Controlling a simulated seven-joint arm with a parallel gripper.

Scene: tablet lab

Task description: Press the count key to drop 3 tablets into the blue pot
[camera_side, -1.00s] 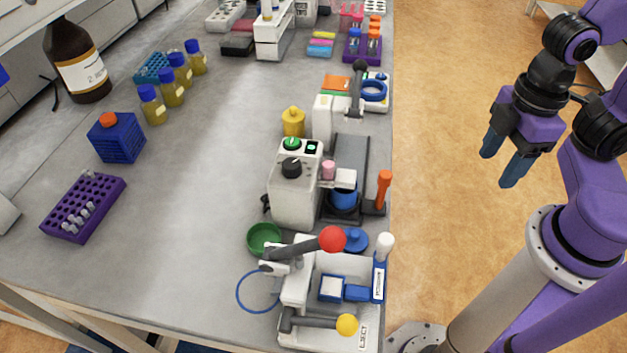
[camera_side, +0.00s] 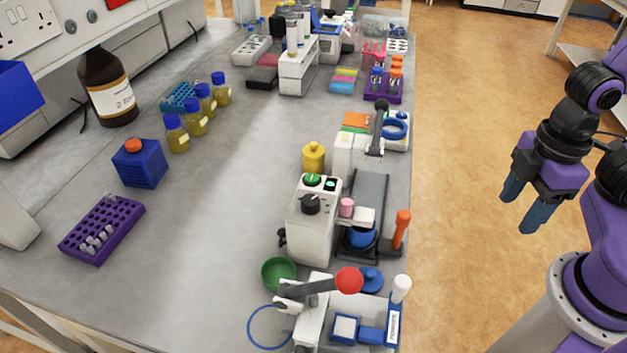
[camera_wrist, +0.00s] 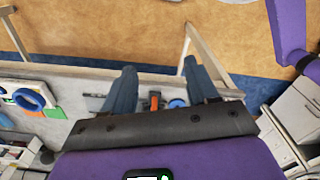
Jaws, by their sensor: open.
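The tablet counter is a white box (camera_side: 310,230) on the bench in the side view. A green round key (camera_side: 312,180) and a black knob (camera_side: 310,204) are on it, with a small green-lit display (camera_side: 330,184) beside the key. The blue pot (camera_side: 362,238) stands at the machine's right, under a white spout part (camera_side: 363,216); its inside is mostly hidden and I see no tablets. My gripper (camera_side: 518,212) is open and empty, over the floor right of the bench, well apart from the counter. Its two blue fingers also show in the wrist view (camera_wrist: 158,66).
An orange-handled lever (camera_side: 402,229) stands right of the pot. A red-knobbed lever device (camera_side: 348,281), green bowl (camera_side: 279,273) and blue lid (camera_side: 371,279) are in front. A yellow container (camera_side: 314,157) stands behind. The bench's left middle is clear.

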